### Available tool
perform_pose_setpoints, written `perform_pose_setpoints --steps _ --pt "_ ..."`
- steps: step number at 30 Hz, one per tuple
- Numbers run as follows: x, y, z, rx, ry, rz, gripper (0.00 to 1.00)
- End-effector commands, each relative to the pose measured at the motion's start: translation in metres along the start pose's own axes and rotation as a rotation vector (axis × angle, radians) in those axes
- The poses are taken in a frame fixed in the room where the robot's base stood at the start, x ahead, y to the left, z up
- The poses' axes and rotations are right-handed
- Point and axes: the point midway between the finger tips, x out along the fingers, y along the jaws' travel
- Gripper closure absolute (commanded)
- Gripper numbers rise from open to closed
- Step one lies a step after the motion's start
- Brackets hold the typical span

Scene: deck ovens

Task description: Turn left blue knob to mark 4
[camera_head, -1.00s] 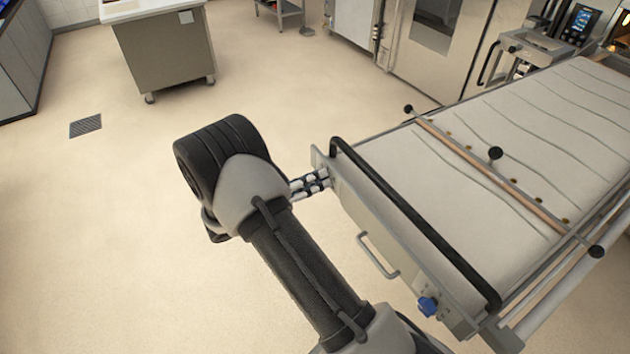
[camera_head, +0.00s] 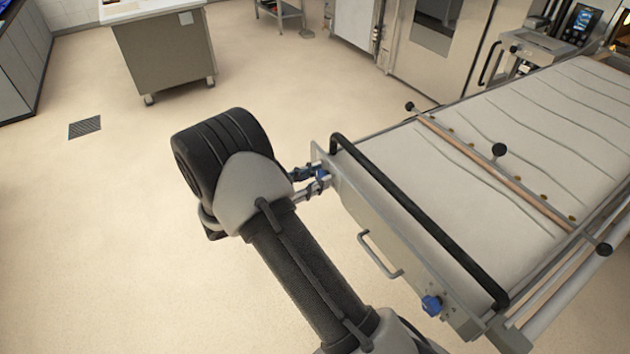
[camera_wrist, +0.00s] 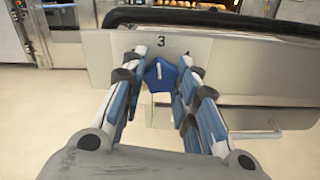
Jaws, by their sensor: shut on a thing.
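The left blue knob (camera_wrist: 161,77) sits on the steel front panel (camera_wrist: 100,55) of the loader. A short white line on the knob points up in the wrist view, towards the digit 3 (camera_wrist: 162,42). No mark 4 can be read. My gripper (camera_wrist: 160,84) is shut on this knob, one finger on each side. In the head view my gripper (camera_head: 314,180) is at the panel's far left end, with a bit of the blue knob (camera_head: 321,174) showing between the fingers. A second blue knob (camera_head: 431,305) is at the panel's near right end, apart from my gripper.
A black bar (camera_head: 415,220) runs along the loader's edge above the panel. A grey handle (camera_head: 378,255) sticks out between the knobs. The pale cloth loader bed (camera_head: 470,190) lies behind. Open floor (camera_head: 110,220) is at left; a steel cabinet (camera_head: 165,60) stands farther back.

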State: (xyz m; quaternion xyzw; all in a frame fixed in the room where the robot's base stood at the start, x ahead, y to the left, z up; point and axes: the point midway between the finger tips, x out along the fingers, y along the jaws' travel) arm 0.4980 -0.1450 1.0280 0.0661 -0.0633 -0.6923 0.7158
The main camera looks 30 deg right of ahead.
Motion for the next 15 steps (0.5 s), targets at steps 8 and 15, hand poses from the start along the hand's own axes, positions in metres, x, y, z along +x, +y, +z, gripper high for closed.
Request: perform_pose_setpoints --steps 8,15 --pt "-0.0004 0.0004 -0.0021 0.264 0.003 0.003 0.96" --pt "-0.0004 0.0007 -0.0015 0.493 0.002 0.003 0.96"
